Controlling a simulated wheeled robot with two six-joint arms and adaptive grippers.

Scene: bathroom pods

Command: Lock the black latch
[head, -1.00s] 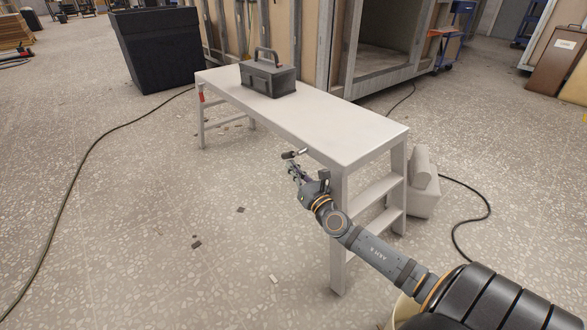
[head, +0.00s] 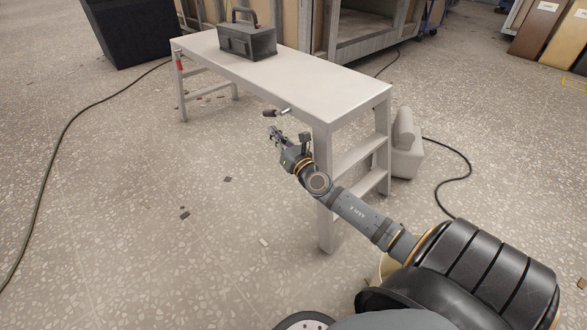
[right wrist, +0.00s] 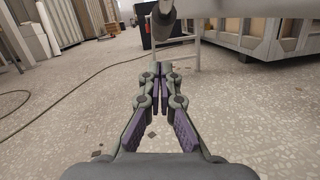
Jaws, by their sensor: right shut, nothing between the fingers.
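The black latch (head: 270,112) is a small dark handle on a metal pin at the near edge of the white bench (head: 335,92), close to its near leg. In the right wrist view, a dark rounded grip on a metal rod, likely the latch (right wrist: 166,24), hangs at the top, above and beyond the fingertips. My right gripper (head: 273,132) is just below the latch in the head view, apart from it. Its fingers (right wrist: 161,70) are together with nothing between them. My left gripper is not in view.
A grey toolbox (head: 247,42) stands on the bench's far end. A red part (head: 180,62) is on the far leg. A black bin (head: 128,32) stands behind. Cables (head: 62,140) lie on the floor. The floor left of the bench is mostly open.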

